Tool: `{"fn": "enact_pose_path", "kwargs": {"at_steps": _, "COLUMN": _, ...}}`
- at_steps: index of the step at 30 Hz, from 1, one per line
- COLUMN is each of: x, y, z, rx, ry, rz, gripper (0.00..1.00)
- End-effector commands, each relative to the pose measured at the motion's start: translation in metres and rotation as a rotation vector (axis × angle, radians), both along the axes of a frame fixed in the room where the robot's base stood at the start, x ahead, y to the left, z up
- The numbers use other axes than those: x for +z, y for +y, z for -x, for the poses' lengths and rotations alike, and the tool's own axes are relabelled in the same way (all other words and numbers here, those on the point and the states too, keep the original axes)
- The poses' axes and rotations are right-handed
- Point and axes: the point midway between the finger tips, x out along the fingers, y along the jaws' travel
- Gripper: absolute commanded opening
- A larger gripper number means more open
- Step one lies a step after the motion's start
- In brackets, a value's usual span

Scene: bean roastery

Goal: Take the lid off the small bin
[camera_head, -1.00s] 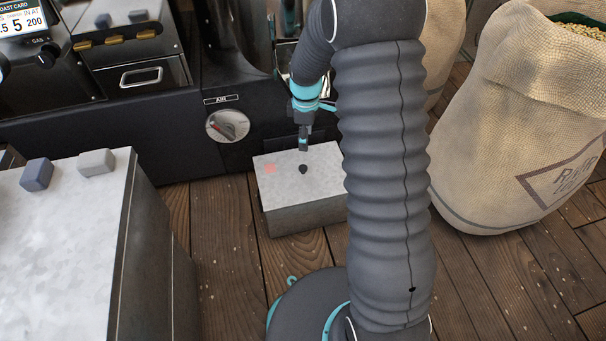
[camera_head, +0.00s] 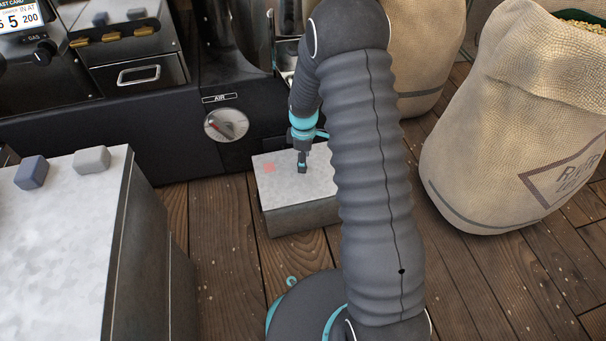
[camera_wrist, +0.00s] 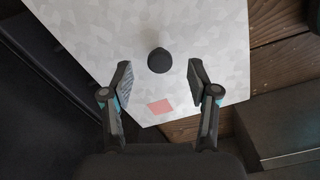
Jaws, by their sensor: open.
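The small bin (camera_head: 300,218) is a grey metal box on the wooden floor. Its pale, mottled lid (camera_head: 280,190) lies flat on top, with a pink square mark near one corner. The lid also fills much of the wrist view (camera_wrist: 205,35). A round black knob (camera_wrist: 159,60) stands on the lid. My gripper (camera_wrist: 160,75) is open, with one finger on each side of the knob and gaps between. In the head view my gripper (camera_head: 302,168) hangs just above the lid and hides the knob. I cannot tell how high the fingertips are.
A dark roaster base with an air dial (camera_head: 226,125) stands behind the bin. A counter (camera_head: 70,235) with two small blocks is at the left. A burlap sack (camera_head: 500,130) stands at the right.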

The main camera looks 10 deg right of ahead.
Motion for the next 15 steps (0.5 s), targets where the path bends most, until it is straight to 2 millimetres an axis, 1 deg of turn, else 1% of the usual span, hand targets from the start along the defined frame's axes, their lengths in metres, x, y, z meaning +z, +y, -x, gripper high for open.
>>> {"fn": "enact_pose_path", "kwargs": {"at_steps": 1, "x": -0.009, "y": 0.001, "z": 0.000, "rx": 0.001, "ry": 0.002, "rz": 0.000, "gripper": 0.60}}
{"fn": "enact_pose_path", "kwargs": {"at_steps": 3, "x": -0.019, "y": 0.003, "z": -0.001, "rx": 0.001, "ry": 0.002, "rz": 0.000, "gripper": 0.60}}
{"fn": "enact_pose_path", "kwargs": {"at_steps": 7, "x": -0.036, "y": 0.003, "z": -0.001, "rx": 0.000, "ry": 0.001, "rz": 0.000, "gripper": 0.60}}
{"fn": "enact_pose_path", "kwargs": {"at_steps": 10, "x": -0.040, "y": 0.003, "z": -0.001, "rx": 0.000, "ry": 0.000, "rz": 0.000, "gripper": 0.60}}
{"fn": "enact_pose_path", "kwargs": {"at_steps": 15, "x": -0.040, "y": 0.003, "z": -0.002, "rx": 0.000, "ry": -0.001, "rz": 0.000, "gripper": 0.60}}
